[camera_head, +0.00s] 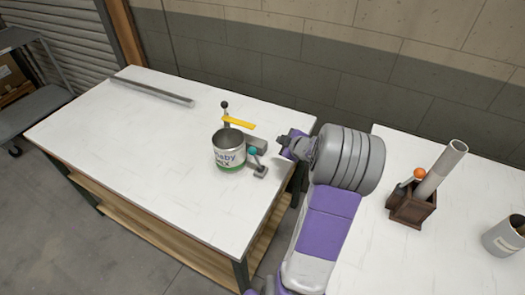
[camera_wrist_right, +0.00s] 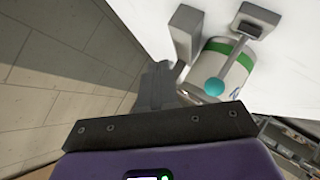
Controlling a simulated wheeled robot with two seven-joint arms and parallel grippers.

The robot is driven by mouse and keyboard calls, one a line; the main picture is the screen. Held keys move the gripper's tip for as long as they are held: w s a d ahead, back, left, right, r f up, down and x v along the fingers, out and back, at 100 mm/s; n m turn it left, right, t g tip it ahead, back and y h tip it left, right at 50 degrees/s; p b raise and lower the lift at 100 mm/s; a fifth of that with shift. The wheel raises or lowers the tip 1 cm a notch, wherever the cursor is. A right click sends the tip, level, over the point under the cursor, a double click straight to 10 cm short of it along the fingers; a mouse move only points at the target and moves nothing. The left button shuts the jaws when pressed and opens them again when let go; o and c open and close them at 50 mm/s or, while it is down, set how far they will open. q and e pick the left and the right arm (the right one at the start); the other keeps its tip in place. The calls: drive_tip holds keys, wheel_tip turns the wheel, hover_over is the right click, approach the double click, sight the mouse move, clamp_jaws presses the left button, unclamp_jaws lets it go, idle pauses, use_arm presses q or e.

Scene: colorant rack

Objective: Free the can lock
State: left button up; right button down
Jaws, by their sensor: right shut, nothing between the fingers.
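A grey metal can (camera_head: 229,152) with a white label and a green bottom band stands on the white-topped table, open at the top. The can lock is beside it: a grey block (camera_head: 256,144), a yellow bar (camera_head: 238,123), a black-knobbed post (camera_head: 225,110) and a lever with a teal knob (camera_head: 252,151) on a small grey foot (camera_head: 261,171). My right gripper (camera_head: 284,142) is shut and empty, just right of the lock. In the right wrist view its fingers (camera_wrist_right: 160,85) are left of the teal knob (camera_wrist_right: 213,86), apart from it. My left gripper is out of view.
A long grey bar (camera_head: 152,90) lies at the table's far left. A second white table at right carries a brown holder (camera_head: 410,207) with a tube (camera_head: 441,167) and an orange-knobbed tool, and a grey can (camera_head: 503,238). The left table's front is clear.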

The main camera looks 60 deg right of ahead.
drive_tip(key=s+a+f+n+t+y+p, duration=0.25)
drive_tip(key=s+n, duration=0.25)
drive_tip(key=n, duration=0.3)
drive_tip(key=n+t+y, duration=0.3)
drive_tip(key=n, duration=0.3)
approach(252, 151)
drive_tip(key=f+x, duration=0.1)
drive_tip(key=x, duration=0.5)
drive_tip(key=shift+d, duration=0.3)
drive_tip(key=shift+h, duration=0.25)
